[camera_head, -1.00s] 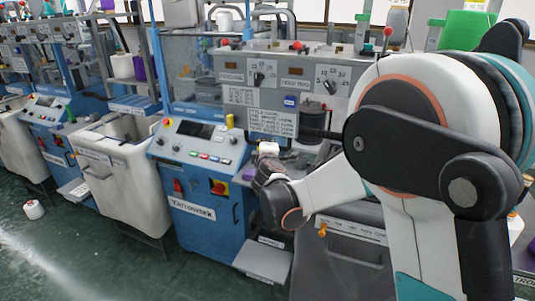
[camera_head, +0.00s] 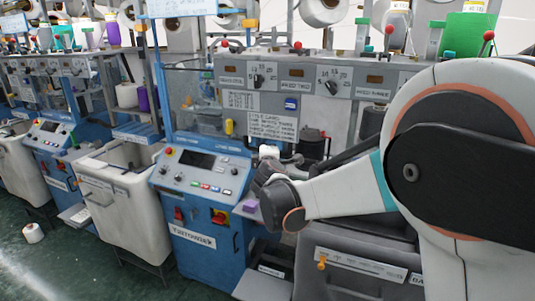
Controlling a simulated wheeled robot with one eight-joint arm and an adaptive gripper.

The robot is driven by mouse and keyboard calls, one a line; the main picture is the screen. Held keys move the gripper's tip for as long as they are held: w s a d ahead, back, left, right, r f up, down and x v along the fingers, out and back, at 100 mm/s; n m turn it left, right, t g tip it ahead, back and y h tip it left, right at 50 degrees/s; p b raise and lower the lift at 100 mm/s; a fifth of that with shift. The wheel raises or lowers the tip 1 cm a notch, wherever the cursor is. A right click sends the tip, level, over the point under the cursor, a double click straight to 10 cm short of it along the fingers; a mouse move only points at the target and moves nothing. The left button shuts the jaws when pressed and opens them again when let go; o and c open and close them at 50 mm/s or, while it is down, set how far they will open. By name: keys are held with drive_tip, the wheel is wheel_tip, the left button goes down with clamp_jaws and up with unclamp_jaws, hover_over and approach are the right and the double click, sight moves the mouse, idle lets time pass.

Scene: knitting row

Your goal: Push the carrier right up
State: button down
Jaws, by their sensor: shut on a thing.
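My gripper (camera_head: 270,172) is at the end of my arm, which reaches in from the right to the grey knitting machine in the middle. Its dark fingers are partly hidden behind my wrist. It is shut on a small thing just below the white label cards. I take this to be the carrier, but its shape and its height on its track are hidden. A small white part (camera_head: 268,151) shows right above the gripper; I cannot tell whether it belongs to the carrier.
A blue control cabinet (camera_head: 196,207) stands left of my gripper, with a small purple block (camera_head: 250,206) at its right edge. White bins (camera_head: 122,210) stand farther left. A grey drawer front (camera_head: 360,262) is below my arm. A white cone (camera_head: 33,232) lies on the green floor.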

drive_tip(key=shift+w+a+r, duration=0.1)
drive_tip(key=shift+r, duration=0.15)
drive_tip(key=c, duration=1.6)
unclamp_jaws()
drive_tip(key=s+r, duration=0.1)
drive_tip(key=s, duration=0.6)
drive_tip(key=shift+s+d+r, duration=0.15)
drive_tip(key=shift+s+d, duration=0.1)
